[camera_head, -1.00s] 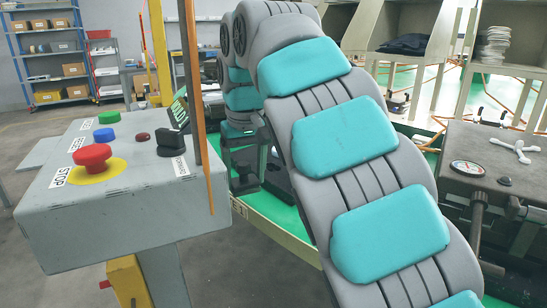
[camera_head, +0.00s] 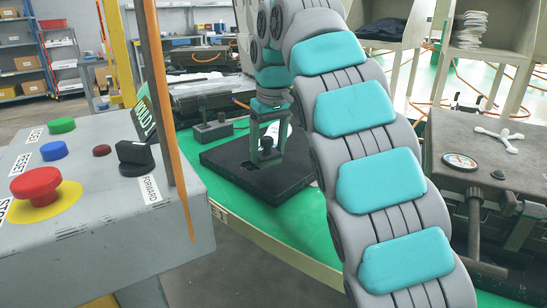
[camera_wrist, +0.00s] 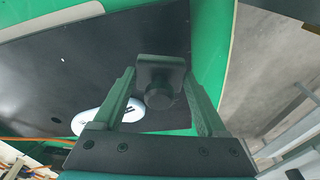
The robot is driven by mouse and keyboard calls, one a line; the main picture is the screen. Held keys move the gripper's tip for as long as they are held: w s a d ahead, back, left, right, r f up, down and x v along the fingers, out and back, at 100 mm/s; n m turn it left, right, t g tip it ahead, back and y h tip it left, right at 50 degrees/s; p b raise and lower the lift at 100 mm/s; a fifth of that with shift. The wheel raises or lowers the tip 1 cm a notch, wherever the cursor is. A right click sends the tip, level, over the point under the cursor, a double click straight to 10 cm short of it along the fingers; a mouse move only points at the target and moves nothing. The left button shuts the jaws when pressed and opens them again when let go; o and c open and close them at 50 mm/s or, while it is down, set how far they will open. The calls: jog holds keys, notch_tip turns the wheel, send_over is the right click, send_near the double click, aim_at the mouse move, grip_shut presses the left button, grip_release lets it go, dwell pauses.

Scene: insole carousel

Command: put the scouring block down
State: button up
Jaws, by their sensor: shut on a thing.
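My gripper (camera_head: 267,150) is shut on a dark grey block with a round knob, which I take to be the scouring block (camera_head: 266,155). In the wrist view the block (camera_wrist: 160,68) sits between the two fingers (camera_wrist: 160,92). It is over a black plate (camera_head: 230,160) that lies on the green carousel top (camera_head: 300,215). The plate (camera_wrist: 60,70) fills much of the wrist view. I cannot tell whether the block touches the plate. A white insole-like shape (camera_wrist: 108,115) lies on the plate beside the left finger.
A grey control box (camera_head: 100,220) with a red stop button (camera_head: 36,186) stands at the left front. An orange-edged post (camera_head: 170,120) rises beside it. A small dark device (camera_head: 213,130) stands behind the plate. A grey machine with a gauge (camera_head: 462,162) is at the right.

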aim_at(274, 152)
jog(key=shift+w+d+f, duration=0.1)
jog(key=shift+w+d, duration=0.4)
jog(key=shift+d, duration=0.15)
jog(key=shift+f, duration=1.7)
jog(key=shift+f, duration=0.15)
jog(key=o, duration=1.5)
jog(key=shift+o, duration=0.2)
